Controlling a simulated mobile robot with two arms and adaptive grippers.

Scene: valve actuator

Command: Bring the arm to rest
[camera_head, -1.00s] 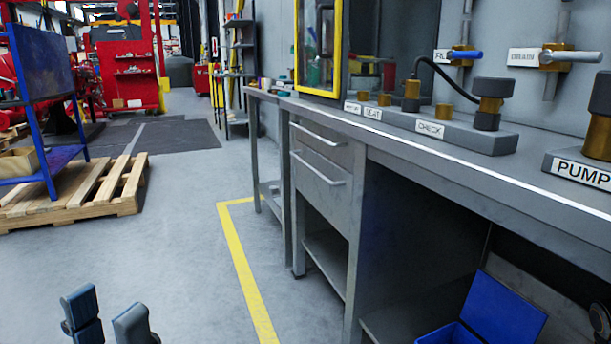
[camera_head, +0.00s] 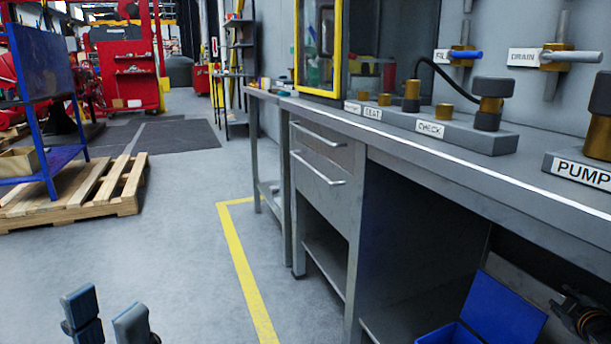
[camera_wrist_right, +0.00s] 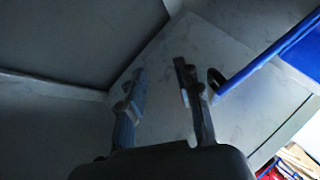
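My left gripper (camera_head: 108,318) is at the bottom left of the head view, over the open floor. Its two grey fingers stand apart with nothing between them. My right gripper (camera_head: 576,314) is dark and small at the lower right of the head view, below the bench top and beside the blue bin. In the right wrist view my right gripper (camera_wrist_right: 162,88) has its two fingers apart, with only a pale grey surface behind them. No object is held by either gripper.
The grey workbench (camera_head: 415,148) carries a block labelled CHECK (camera_head: 455,132) and a PUMP block (camera_head: 585,170). DRAIN (camera_head: 570,56) and FILL valves (camera_head: 461,55) are on the wall. A blue bin (camera_head: 500,310) is under the bench; it edges into the wrist view (camera_wrist_right: 270,52).

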